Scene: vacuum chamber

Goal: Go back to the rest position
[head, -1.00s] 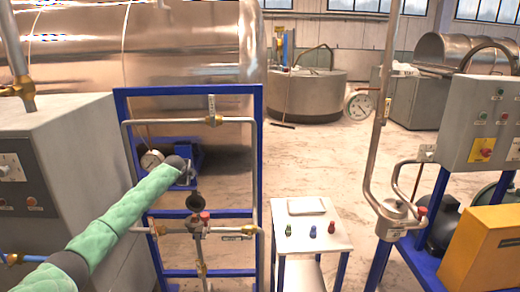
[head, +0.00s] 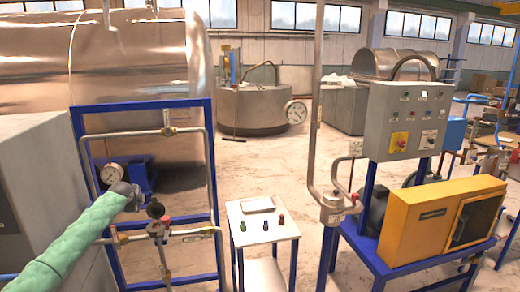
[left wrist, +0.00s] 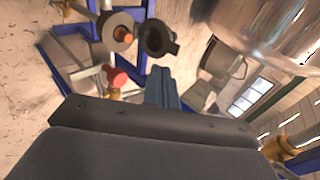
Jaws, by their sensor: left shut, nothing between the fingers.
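My left arm in its green sleeve comes in from the left in the head view. My left gripper (head: 134,203) is shut and empty in front of the blue pipe frame (head: 213,165). It is left of the valve assembly (head: 158,230) with its round black cap (head: 155,210). In the left wrist view the closed fingers (left wrist: 162,88) point toward an open round port (left wrist: 122,34) with an orange centre. The black cap (left wrist: 158,38) stands beside that port, and a red knob (left wrist: 116,76) is below it. I see no contact. My right gripper is not in view.
A white cart (head: 280,222) with small coloured knobs stands right of the frame. A yellow box (head: 420,222) and grey control panel (head: 405,120) are further right. Open floor lies behind.

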